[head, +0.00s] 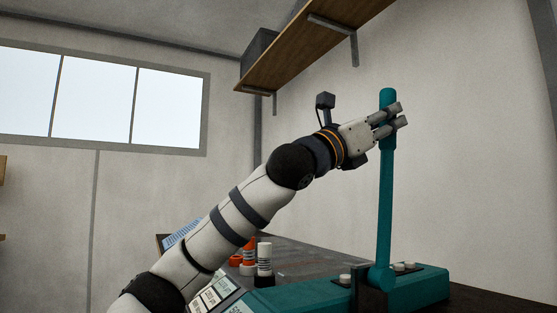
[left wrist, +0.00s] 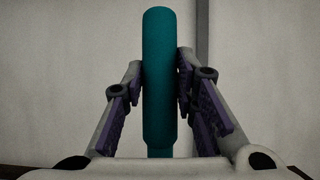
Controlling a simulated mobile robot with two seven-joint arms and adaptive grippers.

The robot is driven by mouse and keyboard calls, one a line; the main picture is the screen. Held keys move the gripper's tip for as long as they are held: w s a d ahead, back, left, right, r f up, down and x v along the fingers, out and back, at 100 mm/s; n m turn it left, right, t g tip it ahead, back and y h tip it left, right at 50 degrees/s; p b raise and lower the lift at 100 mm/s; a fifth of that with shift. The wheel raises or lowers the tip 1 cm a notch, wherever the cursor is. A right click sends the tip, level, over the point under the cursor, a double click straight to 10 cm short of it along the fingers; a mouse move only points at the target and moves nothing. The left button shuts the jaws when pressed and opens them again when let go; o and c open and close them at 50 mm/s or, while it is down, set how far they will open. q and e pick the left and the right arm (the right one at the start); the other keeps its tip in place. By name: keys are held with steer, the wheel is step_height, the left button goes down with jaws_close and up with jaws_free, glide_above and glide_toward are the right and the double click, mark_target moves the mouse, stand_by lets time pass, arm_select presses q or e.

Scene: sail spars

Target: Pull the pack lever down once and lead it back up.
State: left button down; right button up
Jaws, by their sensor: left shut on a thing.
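The pack lever (head: 386,215) is a tall teal bar standing nearly upright on a teal base (head: 425,288) at the right of the head view. My left gripper (head: 393,118) is shut on the lever near its top end. In the left wrist view the lever (left wrist: 159,75) stands between the two fingers of my left gripper (left wrist: 160,90), with a pad close against each side. The lever's rounded top sticks out above the fingers. My right gripper is not in view.
The base stands on a dark bench (head: 315,255). Orange and white containers (head: 264,262) stand behind my left arm. A wooden shelf (head: 310,40) with a dark box (head: 258,54) hangs on the wall above. The space beside the lever's upper part looks clear.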

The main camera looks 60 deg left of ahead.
arm_select(q)
steer(key=s, duration=0.8)
steer(key=shift+s+a+f, duration=0.2)
steer(key=shift+a, duration=0.2)
steer(key=r+v, duration=0.1)
steer(key=v, duration=0.7)
steer(key=shift+s+f, duration=0.2)
steer(key=shift+s, duration=0.45)
steer(key=f+b+v, duration=0.1)
steer(key=v, duration=0.7)
steer(key=shift+f, duration=0.4)
steer(key=shift+b, duration=0.3)
